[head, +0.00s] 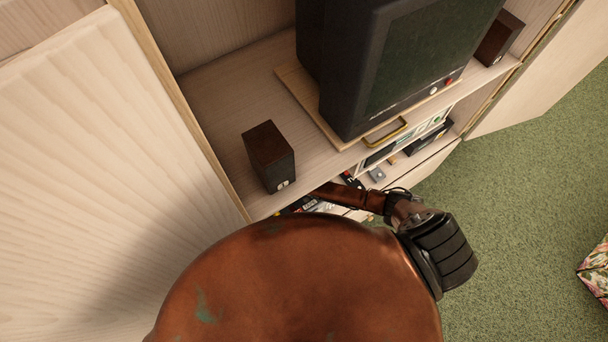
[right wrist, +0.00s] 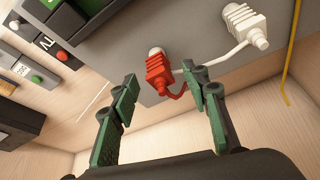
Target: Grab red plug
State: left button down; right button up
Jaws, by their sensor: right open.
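In the right wrist view, a red plug (right wrist: 159,72) with a ribbed body and a pale round end sits against a grey surface, with a short red cord bending off it. My right gripper (right wrist: 161,78) is open, with one green-padded finger on each side, and the plug shows between and just beyond the fingertips. I cannot tell whether a finger touches it. In the head view my right arm reaches into the low shelf under the television, and its fingers are hidden there. My left gripper is not in view.
A white plug (right wrist: 245,25) with a white cord lies close to the red one. A yellow cord (right wrist: 290,60) hangs at right. Dark boxes with buttons (right wrist: 40,60) stand at left. Above are a television (head: 400,70) and a small speaker (head: 268,155).

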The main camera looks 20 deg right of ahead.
jog(key=shift+x, duration=0.95)
jog(key=shift+s, duration=0.1)
jog(key=c, duration=0.6)
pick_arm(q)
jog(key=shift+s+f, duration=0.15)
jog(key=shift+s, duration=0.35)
pick_arm(e)
grip_shut()
